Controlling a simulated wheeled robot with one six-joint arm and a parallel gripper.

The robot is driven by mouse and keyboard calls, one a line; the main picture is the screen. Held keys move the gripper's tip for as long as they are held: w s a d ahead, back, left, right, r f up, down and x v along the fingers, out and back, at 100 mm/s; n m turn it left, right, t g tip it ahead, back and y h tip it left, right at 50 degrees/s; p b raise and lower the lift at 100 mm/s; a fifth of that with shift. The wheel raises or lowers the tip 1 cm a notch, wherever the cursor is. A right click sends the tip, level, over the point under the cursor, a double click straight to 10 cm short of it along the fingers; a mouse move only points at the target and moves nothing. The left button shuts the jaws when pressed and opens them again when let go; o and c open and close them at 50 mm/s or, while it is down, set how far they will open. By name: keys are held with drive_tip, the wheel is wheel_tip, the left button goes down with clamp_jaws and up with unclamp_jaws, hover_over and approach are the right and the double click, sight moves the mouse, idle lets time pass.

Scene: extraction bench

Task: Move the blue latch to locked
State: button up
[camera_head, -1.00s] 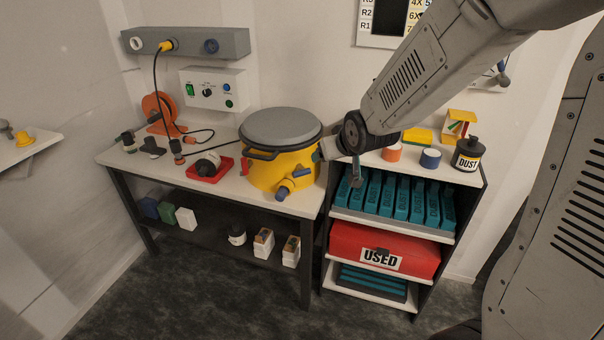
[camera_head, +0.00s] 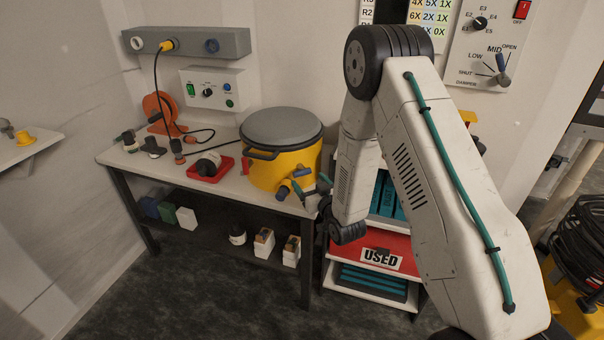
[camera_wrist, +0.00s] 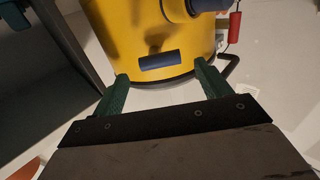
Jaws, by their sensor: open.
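The yellow drum (camera_head: 268,170) with a grey lid stands at the bench's right end. The blue latch (camera_head: 302,172) is a short bar on its right side; in the wrist view the bar (camera_wrist: 160,60) lies nearly level across the yellow wall. My gripper (camera_head: 311,186) is open and empty beside the drum. In the wrist view its green fingertips (camera_wrist: 161,73) lie either side of the latch, with the bar just beyond them. I cannot tell whether they touch anything. A blue-ended yellow port (camera_head: 283,192) sticks out close to the latch.
A red latch (camera_head: 245,166) is on the drum's left side, and a red tray (camera_head: 211,171) lies left of it. The shelf unit with the red USED box (camera_head: 398,255) stands right, partly hidden by my arm. The bench's front edge (camera_head: 240,200) is close below.

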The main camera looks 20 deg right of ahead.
sight(304, 174)
drive_tip(key=w, duration=0.4)
drive_tip(key=w+a, duration=0.1)
drive_tip(key=w, duration=0.1)
drive_tip(key=c, duration=1)
